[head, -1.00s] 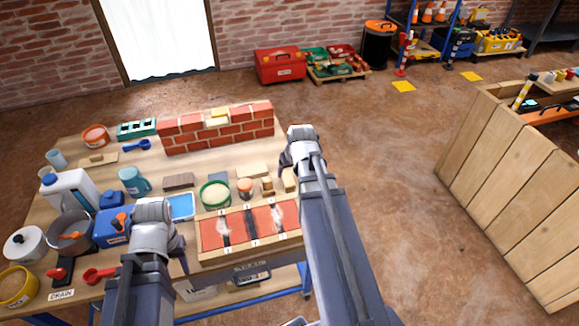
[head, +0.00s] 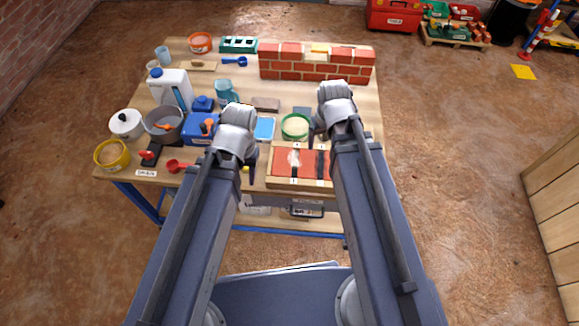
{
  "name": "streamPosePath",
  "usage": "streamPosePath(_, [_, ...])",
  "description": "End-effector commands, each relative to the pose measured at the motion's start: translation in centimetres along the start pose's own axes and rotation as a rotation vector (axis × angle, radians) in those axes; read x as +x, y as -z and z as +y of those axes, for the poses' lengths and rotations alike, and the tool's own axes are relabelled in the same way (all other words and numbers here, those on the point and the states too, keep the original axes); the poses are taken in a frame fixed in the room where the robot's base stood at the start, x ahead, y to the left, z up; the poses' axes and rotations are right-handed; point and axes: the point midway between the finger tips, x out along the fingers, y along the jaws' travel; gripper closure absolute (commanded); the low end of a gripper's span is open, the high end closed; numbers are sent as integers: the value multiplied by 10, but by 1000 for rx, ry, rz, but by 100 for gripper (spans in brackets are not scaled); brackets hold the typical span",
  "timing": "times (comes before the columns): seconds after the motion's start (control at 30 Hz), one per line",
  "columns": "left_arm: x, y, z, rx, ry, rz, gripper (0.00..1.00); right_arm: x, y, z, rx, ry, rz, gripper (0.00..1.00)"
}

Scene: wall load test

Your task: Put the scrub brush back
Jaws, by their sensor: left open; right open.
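I cannot single out the scrub brush for certain; a small red-and-black item (head: 148,156) stands at the table's front left, behind a white label that seems to read DRAIN. My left gripper (head: 248,166) is open above the table's front, between the blue box (head: 199,127) and the wooden tray with red panels (head: 279,182). My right gripper (head: 318,132) is open over the back of that tray, beside the green-rimmed bowl (head: 295,126). I see nothing held in either gripper. My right arm hides the table area behind the tray's right part.
The workbench (head: 160,183) is crowded at left with a white jug (head: 171,90), a grey bucket (head: 163,125), a lidded white pot (head: 126,123) and a yellow tub (head: 112,155). A small brick wall (head: 317,64) stands at the back.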

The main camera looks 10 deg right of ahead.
Motion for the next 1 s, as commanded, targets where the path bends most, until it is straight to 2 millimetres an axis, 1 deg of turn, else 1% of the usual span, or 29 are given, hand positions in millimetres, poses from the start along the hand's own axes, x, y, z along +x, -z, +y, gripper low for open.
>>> streamPosePath(0.03, [0, 0, 0, 0, 0, 0, 50, -2, -12, -29, -58, -2, -35, 23])
streamPosePath(0.1, [0, 0, 0, 0, 0, 0, 50, -4, -27, -58, -119, -8, -81, 23])
streamPosePath(0.2, [0, 0, 0, 0, 0, 0, 50, -8, -47, -89, -188, -24, -133, 23])
streamPosePath(0.3, [0, 0, 0, 0, 0, 0, 50, -11, -62, -109, -237, -37, -168, 23])
streamPosePath(0.4, [0, 0, 0, 0, 0, 0, 50, -13, -70, -119, -263, -48, -189, 23])
streamPosePath(0.5, [0, 0, 0, 0, 0, 0, 50, -14, -74, -123, -274, -52, -197, 23])
streamPosePath(1.0, [0, 0, 0, 0, 0, 0, 50, -14, -74, -123, -274, -52, -197, 23])
